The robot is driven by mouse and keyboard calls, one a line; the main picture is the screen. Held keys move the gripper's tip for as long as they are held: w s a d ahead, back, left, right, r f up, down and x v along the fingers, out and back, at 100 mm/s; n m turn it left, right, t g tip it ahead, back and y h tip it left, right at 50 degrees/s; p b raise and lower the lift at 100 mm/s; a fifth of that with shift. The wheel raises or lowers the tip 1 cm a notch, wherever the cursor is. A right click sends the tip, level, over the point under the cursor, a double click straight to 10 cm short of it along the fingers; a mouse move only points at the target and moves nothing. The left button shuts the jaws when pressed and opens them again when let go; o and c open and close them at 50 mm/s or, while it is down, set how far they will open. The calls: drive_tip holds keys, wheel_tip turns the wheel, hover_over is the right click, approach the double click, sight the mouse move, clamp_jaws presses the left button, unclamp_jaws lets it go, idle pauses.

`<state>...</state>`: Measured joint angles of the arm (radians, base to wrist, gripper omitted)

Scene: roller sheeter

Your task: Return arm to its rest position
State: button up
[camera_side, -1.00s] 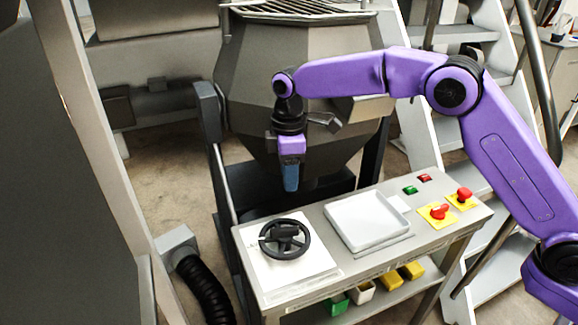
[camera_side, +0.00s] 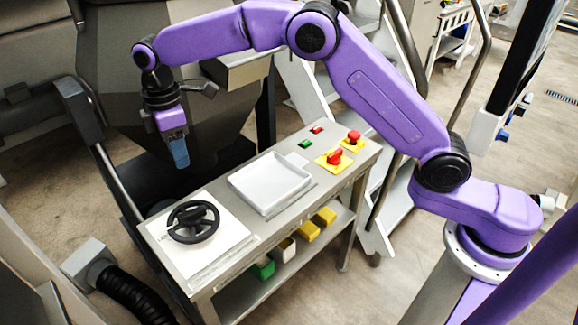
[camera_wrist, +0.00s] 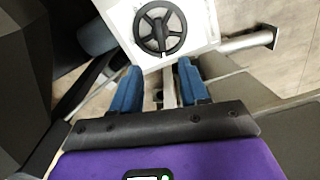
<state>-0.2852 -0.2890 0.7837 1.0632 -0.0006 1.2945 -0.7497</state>
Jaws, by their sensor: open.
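My gripper (camera_side: 178,152), with blue fingers, hangs pointing down in the side view. It is in the air beyond the workbench, in front of the grey hopper (camera_side: 140,45). In the wrist view my gripper (camera_wrist: 159,88) shows its two blue fingers spread apart with nothing between them. A black handwheel (camera_side: 193,222) on a white plate (camera_side: 215,255) sits at the near left end of the bench. The handwheel also shows ahead of the fingers in the wrist view (camera_wrist: 160,30), apart from them.
The bench (camera_side: 330,172) carries a white tray (camera_side: 268,182), red and green buttons and two red knobs on yellow plates. Coloured bins (camera_side: 308,231) sit on its lower shelf. A grey lever arm (camera_side: 80,108) stands left of my gripper. Stairs (camera_side: 300,90) rise behind the bench.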

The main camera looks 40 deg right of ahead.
drive_tip(key=s+d+r+m, duration=0.1)
drive_tip(key=s+d+r, duration=0.1)
drive_tip(key=s+d, duration=0.5)
drive_tip(key=s+d+r, duration=0.2)
drive_tip(key=s+r, duration=0.1)
drive_tip(key=s, duration=0.9)
drive_tip(key=s+d+f, duration=0.2)
drive_tip(key=s+d, duration=0.6)
drive_tip(key=s, duration=0.1)
drive_tip(key=s+d+f+m, duration=0.1)
drive_tip(key=s+d+f, duration=0.1)
drive_tip(key=s+d, duration=0.6)
drive_tip(key=shift+s+m, duration=0.3)
drive_tip(key=shift+s, duration=0.55)
